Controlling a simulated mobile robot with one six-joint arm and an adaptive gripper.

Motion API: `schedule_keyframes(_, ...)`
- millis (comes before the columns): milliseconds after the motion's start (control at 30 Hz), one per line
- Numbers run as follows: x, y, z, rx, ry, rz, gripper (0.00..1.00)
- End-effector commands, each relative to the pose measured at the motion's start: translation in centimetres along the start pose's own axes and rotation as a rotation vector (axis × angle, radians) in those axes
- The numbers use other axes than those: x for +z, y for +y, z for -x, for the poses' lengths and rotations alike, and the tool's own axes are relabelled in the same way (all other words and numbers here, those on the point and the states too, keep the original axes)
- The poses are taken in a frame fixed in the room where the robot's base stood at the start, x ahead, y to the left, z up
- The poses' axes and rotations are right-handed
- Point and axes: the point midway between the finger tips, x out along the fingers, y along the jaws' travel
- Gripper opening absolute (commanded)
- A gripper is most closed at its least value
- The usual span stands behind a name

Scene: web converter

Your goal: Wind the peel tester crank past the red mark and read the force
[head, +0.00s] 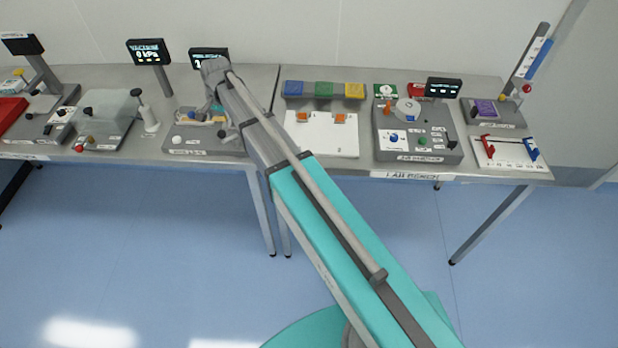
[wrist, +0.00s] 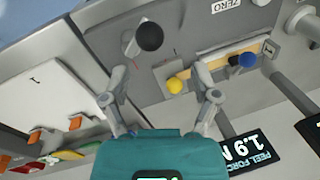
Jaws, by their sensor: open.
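The peel tester (head: 205,145) is a grey box on the left bench, partly hidden behind my arm. In the wrist view its grey top (wrist: 200,30) fills the upper part, with a black ball knob (wrist: 149,37), apparently the crank handle, a yellow knob (wrist: 175,85) and a blue knob (wrist: 247,60). My gripper (wrist: 160,72) is open, its fingers spread either side of the yellow knob in the picture, with nothing held. The black knob lies just beyond the fingertips in the picture; contact cannot be told. The display (wrist: 250,150) reads PEEL FORCE 1.9 N.
Left of the tester stand a clear-covered device (head: 103,112) and a display reading 0 kPa (head: 149,52). The blue floor in front is clear.

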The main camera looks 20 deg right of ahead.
Motion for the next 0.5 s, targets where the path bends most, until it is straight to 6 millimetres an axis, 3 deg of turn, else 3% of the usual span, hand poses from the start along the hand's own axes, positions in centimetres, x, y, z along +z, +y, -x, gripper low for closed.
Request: schedule_keyframes(500,0.0,0.0,4.8,0.0,0.0,-0.001,0.78)
